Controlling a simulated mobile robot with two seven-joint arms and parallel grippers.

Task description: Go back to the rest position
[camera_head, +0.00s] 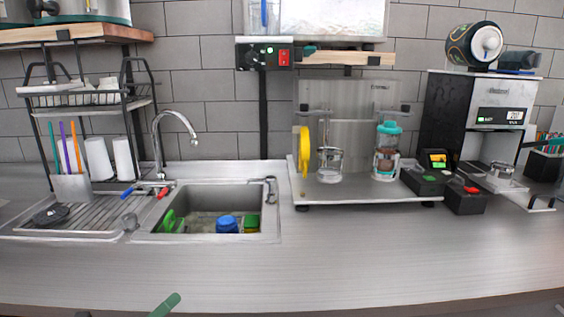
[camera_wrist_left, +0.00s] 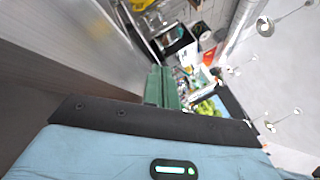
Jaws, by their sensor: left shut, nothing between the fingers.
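My left gripper (camera_head: 166,304) shows only as a green finger tip at the bottom edge of the head view, in front of the counter's near edge and apart from everything on it. In the left wrist view the green fingers (camera_wrist_left: 162,86) are together, with nothing held between them. My right gripper is in neither view. The cup sealer (camera_head: 345,140) stands on the counter with a cup with a teal lid (camera_head: 387,150) on it.
A sink (camera_head: 222,200) with a blue item and green items in it is left of centre. A dish rack (camera_head: 90,100) stands at left and a coffee machine (camera_head: 478,120) at right. The front strip of the counter (camera_head: 330,260) is clear.

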